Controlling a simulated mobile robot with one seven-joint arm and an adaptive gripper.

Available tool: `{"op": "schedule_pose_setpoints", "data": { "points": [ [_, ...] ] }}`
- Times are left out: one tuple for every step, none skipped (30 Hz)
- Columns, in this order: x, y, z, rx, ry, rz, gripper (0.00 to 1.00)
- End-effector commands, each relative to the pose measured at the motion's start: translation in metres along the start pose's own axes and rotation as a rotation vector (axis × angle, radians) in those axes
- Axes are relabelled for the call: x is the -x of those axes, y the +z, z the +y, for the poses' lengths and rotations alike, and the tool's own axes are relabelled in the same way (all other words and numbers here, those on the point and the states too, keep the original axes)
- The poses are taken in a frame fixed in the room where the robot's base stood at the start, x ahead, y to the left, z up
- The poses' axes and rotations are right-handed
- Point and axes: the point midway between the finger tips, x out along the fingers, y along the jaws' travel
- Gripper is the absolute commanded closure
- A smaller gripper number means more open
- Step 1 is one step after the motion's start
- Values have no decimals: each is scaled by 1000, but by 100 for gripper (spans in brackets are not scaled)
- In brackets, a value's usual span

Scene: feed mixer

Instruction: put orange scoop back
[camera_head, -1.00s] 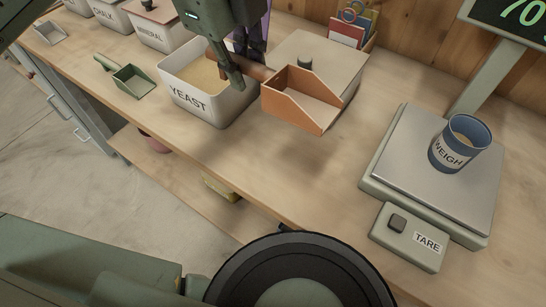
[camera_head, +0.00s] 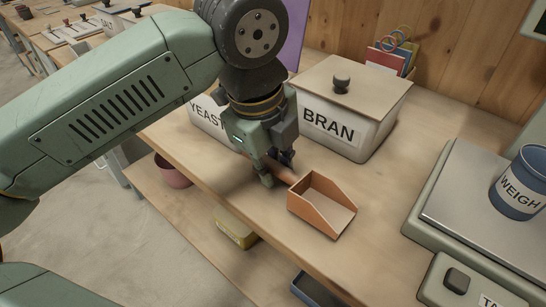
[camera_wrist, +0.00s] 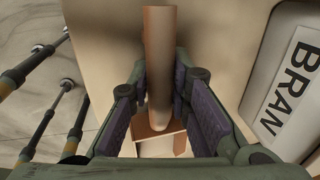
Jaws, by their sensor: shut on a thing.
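The orange scoop (camera_head: 322,208) is in front of the lidded BRAN bin (camera_head: 350,118), low at the bench top. I cannot tell whether it touches the wood. Its pan is open side up, pointing right and toward the front. My gripper (camera_head: 275,172) points down and is shut on the scoop's handle. In the wrist view the handle (camera_wrist: 160,60) runs between the jaws (camera_wrist: 160,95); the pan (camera_wrist: 160,146) is partly hidden by my gripper. The BRAN label also shows in the wrist view (camera_wrist: 289,86).
The YEAST bin (camera_head: 203,118) stands left of BRAN, partly behind my arm. A scale (camera_head: 470,215) with a blue WEIGH cup (camera_head: 522,185) is at the right. The bench's front edge runs close by the scoop. A yellow container (camera_head: 235,228) sits on the shelf below.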

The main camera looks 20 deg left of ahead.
Motion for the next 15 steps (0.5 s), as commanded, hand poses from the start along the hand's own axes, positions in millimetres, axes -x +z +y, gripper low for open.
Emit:
{"op": "schedule_pose_setpoints", "data": {
  "points": [
    [-3, 0, 0, 0, 0, 0, 100],
    [-3, 0, 0, 0, 0, 0, 100],
    [-3, 0, 0, 0, -1, 0, 100],
    [-3, 0, 0, 0, -1, 0, 100],
    [-2, 0, 0, 0, -1, 0, 100],
    [-2, 0, 0, 0, -1, 0, 100],
    [-2, 0, 0, 0, -1, 0, 100],
    [-2, 0, 0, 0, -1, 0, 100],
    [-2, 0, 0, 0, -1, 0, 100],
    [-2, 0, 0, 0, -1, 0, 100],
    [-3, 0, 0, 0, -1, 0, 100],
    [-4, 0, 1, 0, 0, 0, 100],
    [-5, 0, 1, 0, 0, 0, 100],
    [-6, 0, 1, 0, 0, 0, 100],
    [-7, 0, 1, 0, 0, 0, 100]
  ]
}}
